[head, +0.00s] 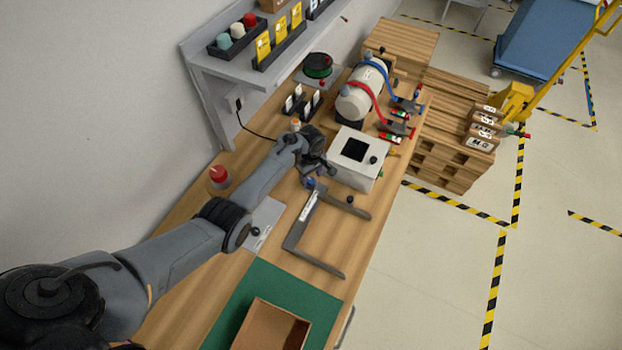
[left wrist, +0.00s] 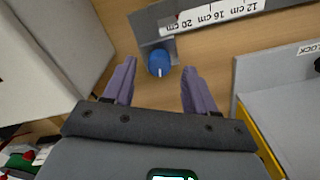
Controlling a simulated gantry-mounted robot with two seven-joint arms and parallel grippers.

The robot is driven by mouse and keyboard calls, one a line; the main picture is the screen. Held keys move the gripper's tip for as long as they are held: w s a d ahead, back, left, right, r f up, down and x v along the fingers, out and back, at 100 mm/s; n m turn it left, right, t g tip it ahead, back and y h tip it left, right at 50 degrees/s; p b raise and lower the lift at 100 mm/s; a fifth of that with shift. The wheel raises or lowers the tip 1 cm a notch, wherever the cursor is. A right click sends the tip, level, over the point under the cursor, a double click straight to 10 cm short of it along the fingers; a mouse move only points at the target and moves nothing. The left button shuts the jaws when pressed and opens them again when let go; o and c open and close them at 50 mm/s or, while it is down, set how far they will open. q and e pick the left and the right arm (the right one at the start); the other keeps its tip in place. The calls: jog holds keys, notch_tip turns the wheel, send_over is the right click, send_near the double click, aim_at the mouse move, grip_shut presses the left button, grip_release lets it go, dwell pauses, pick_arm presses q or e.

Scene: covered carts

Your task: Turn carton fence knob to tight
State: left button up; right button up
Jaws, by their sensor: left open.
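The carton fence (head: 298,228) is a grey angled metal frame on the wooden bench, with a white centimetre scale that also shows in the left wrist view (left wrist: 215,14). Its blue round knob (left wrist: 158,63) sits at the scale's 20 cm end, with a short white mark pointing down in that picture. In the head view the knob (head: 309,183) is small and partly crowded by the gripper. My left gripper (left wrist: 158,68) is open, its two purple fingers apart on either side of the knob's place in the picture, with visible gaps. Whether the fingertips reach its height I cannot tell. My right gripper is not in view.
A white box with a black panel (head: 357,158) stands just beyond the gripper. A red button (head: 218,174) is left of my arm. A green mat (head: 255,285) with an open carton (head: 272,328) lies nearer. A shelf (head: 215,60) overhangs the bench's wall side.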

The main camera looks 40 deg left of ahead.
pick_arm(q)
jog(key=shift+f, duration=1)
jog(key=shift+c, duration=0.3)
grip_shut()
